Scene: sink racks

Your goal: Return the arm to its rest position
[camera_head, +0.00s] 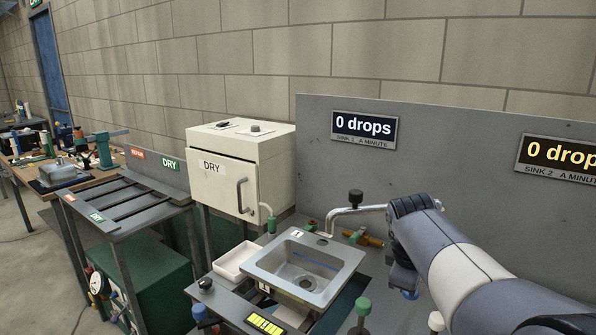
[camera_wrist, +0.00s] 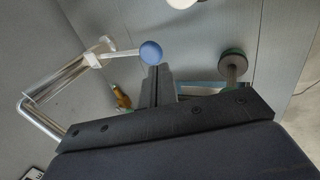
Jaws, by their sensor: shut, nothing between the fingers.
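My gripper (camera_wrist: 158,82) shows in the wrist view as dark fingers close together beyond a wide black bar, shut with nothing between them. A round blue piece (camera_wrist: 150,52) is at or just past the fingertips; I cannot tell whether they touch. In the head view my arm (camera_head: 465,265) reaches in from the lower right and bends down at its dark joint, right of sink 1. Its fingers are not clear there. The grey sink (camera_head: 264,278) is empty, with its curved tap (camera_head: 345,212) behind it.
The grey back panel (camera_head: 440,150) with two "0 drops" displays stands close behind my arm. A white tray (camera_head: 236,262) is left of the sink. A white DRY cabinet (camera_head: 225,185) and a dark rack (camera_head: 120,205) stand farther left. A brass fitting (camera_wrist: 121,97) shows in the wrist view.

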